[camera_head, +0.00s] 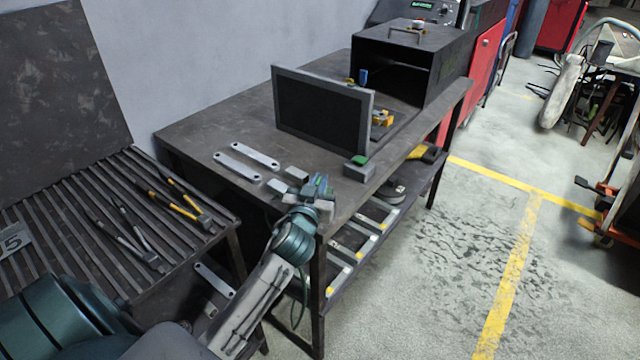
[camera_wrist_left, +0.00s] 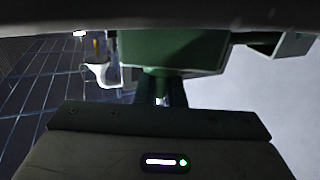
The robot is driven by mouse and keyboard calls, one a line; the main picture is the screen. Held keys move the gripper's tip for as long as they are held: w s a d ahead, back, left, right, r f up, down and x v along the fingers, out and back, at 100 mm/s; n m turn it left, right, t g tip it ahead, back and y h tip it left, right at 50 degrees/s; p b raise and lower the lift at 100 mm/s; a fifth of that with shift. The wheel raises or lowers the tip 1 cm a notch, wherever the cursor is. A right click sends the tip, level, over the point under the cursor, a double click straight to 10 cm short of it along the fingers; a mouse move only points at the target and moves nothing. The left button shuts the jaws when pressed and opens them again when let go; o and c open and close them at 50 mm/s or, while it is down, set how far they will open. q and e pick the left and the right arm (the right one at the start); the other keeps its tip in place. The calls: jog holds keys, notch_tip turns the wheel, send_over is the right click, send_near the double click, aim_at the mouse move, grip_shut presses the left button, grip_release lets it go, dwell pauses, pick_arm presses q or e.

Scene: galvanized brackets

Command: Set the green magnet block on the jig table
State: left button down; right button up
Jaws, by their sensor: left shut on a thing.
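My left gripper (camera_head: 312,188) is over the near corner of the dark jig table (camera_head: 225,123) and is shut on the green magnet block. In the left wrist view the green block (camera_wrist_left: 180,52) fills the upper middle, between the fingers. In the head view only a small green patch (camera_head: 322,186) shows at the gripper, partly hidden by its grey parts. I cannot tell whether the held block touches the table. My right gripper is in neither view.
A grey block with a green top (camera_head: 360,167) stands near the table's front edge. Two flat galvanized brackets (camera_head: 247,160) lie left of the gripper. A dark framed panel (camera_head: 320,112) and a black open box (camera_head: 408,65) stand behind. A slatted table (camera_head: 75,235) with tools is left.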

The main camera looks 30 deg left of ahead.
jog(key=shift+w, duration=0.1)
pick_arm(q)
jog(key=c, duration=1.5)
grip_release()
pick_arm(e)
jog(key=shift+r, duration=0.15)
